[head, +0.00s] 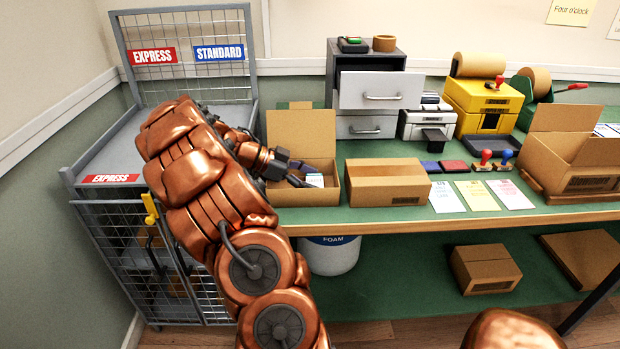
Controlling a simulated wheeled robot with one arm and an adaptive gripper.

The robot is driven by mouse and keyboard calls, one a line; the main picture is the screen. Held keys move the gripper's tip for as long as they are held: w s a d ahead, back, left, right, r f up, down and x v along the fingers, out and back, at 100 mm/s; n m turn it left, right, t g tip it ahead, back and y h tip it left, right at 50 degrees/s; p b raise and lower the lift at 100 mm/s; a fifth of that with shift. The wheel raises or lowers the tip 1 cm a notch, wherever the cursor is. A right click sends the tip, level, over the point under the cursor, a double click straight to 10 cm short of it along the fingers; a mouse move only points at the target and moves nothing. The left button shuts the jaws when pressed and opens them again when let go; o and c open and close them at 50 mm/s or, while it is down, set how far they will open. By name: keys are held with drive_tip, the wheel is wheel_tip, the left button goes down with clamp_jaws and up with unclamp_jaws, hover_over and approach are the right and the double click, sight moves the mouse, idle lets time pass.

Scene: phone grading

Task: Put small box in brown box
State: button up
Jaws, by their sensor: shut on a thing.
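The open brown box (285,197) stands near the front left of the green-topped table, its back flap raised. My gripper (303,181) reaches into its opening from the left. The gripper is shut on the small box (316,180), a white item with a dark bluish part, of which only a little shows. The small box is inside the outline of the brown box, near its front right. I cannot tell whether it touches the bottom. My arm hides the left part of the brown box.
A closed brown carton (388,183) stands just right of the open box. Another open carton (565,160) is at the far right. A wire cage cart (150,235) stands at the left. Coloured cards (477,195) and stamps lie on the table. A grey drawer unit (366,90) stands behind.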

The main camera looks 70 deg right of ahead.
drive_tip(key=shift+f+b, duration=0.15)
drive_tip(key=shift+b, duration=0.2)
drive_tip(key=o, duration=0.9)
drive_tip(key=shift+c, duration=0.2)
drive_tip(key=shift+r+p, duration=0.2)
drive_tip(key=shift+p, duration=0.1)
drive_tip(key=b+v, duration=0.1)
drive_tip(key=v, duration=0.9)
drive_tip(key=shift+w, duration=0.2)
drive_tip(key=shift+v, duration=0.8)
drive_tip(key=shift+a+r, duration=0.1)
drive_tip(key=shift+a, duration=0.1)
